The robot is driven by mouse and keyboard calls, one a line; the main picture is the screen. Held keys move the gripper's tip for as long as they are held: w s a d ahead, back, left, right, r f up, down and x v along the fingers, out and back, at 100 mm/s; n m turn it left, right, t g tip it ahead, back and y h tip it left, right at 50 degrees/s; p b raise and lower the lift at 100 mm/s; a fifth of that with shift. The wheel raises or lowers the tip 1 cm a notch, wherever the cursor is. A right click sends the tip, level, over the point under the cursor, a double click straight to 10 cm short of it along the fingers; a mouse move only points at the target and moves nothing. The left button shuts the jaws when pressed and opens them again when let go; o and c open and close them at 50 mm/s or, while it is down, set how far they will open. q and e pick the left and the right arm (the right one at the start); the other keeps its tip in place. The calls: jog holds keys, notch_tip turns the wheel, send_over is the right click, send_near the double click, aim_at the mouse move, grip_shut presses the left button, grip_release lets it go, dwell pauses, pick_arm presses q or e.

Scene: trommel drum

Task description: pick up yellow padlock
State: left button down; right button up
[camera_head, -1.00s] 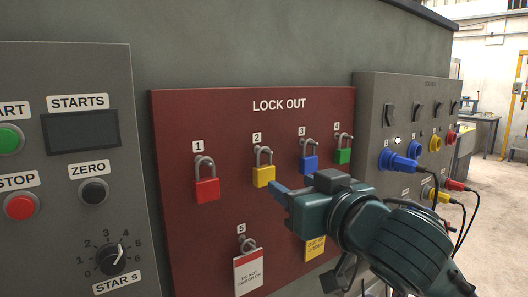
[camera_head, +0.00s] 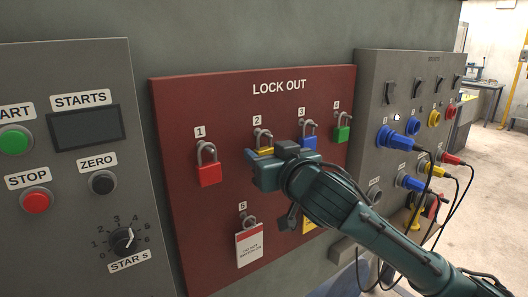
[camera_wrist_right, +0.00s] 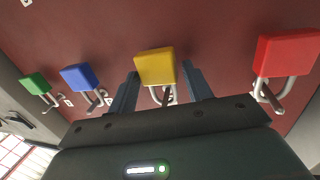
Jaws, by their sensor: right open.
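The yellow padlock (camera_head: 265,151) hangs from the hook under label 2 on the red lock out board (camera_head: 205,250). In the head view my right gripper (camera_head: 250,157) covers most of its body. In the right wrist view the yellow padlock (camera_wrist_right: 156,67) shows between the two open fingers of my right gripper (camera_wrist_right: 160,88), with one finger on each side. The left finger is very close to the padlock; I cannot tell if it touches. The shackle lies toward the palm. My left gripper is not in view.
The red padlock (camera_head: 209,174) hangs to the left. The blue padlock (camera_head: 309,142) and green padlock (camera_head: 342,134) hang to the right. A white tag (camera_head: 249,245) hangs below at label 5. A socket panel with cables (camera_head: 400,70) stands at the right.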

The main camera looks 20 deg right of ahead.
jog(key=c, duration=0.7)
jog(key=shift+c, duration=0.5)
jog(key=shift+r, duration=0.15)
